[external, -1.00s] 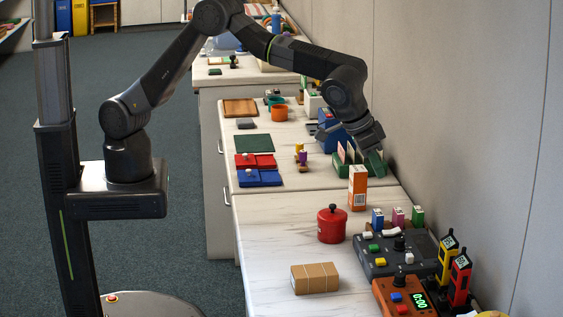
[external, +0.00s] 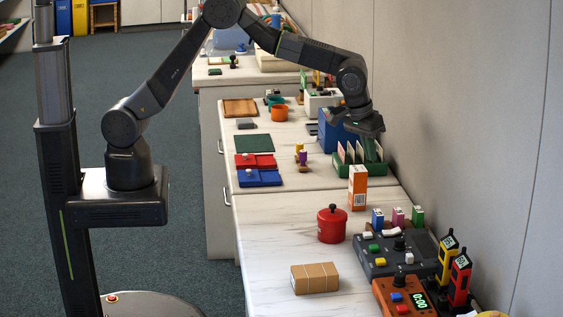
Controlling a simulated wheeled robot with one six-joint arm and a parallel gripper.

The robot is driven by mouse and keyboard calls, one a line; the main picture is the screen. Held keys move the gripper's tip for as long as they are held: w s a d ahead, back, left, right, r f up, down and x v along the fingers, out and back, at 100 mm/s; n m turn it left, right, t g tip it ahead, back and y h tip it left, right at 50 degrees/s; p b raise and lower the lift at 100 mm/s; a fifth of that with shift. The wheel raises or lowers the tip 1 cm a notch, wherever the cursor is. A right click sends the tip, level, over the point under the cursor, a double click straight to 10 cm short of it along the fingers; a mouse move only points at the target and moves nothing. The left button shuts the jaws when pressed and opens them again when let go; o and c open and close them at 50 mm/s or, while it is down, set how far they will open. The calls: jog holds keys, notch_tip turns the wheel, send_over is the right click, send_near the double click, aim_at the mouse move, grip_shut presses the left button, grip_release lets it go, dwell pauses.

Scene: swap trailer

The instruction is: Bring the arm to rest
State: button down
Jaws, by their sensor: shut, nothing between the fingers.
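My gripper (external: 370,132) is at the far end of my arm, over the green rack (external: 358,170) by the wall on the right side of the counter. It is shut and empty. It points down close above the upright cards in the rack. A green card (external: 372,150) stands at the rack's right end, just under the gripper, and pale cards (external: 349,153) stand left of it. From this angle I cannot tell the exact gap between the fingertips and the cards.
A blue box (external: 335,132) stands behind the rack. An orange-and-white carton (external: 357,187) stands in front of it. A red pot (external: 331,224), a brown parcel (external: 315,278) and a dark button console (external: 395,252) are nearer. The room above the counter is open to the left.

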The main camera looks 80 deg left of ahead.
jog(key=s+a+f+n+b, duration=0.1)
jog(key=s+a+f+n, duration=0.1)
jog(key=a, duration=0.9)
jog(key=s+a+f+n+g+h+b, duration=0.1)
jog(key=s+a+n, duration=0.4)
jog(key=a, duration=0.6)
jog(key=s+a+f+n+g+h+b, duration=0.1)
jog(key=s+a+f+n+b, duration=0.2)
jog(key=a, duration=0.9)
jog(key=shift+s+n, duration=0.5)
jog(key=shift+n, duration=0.7)
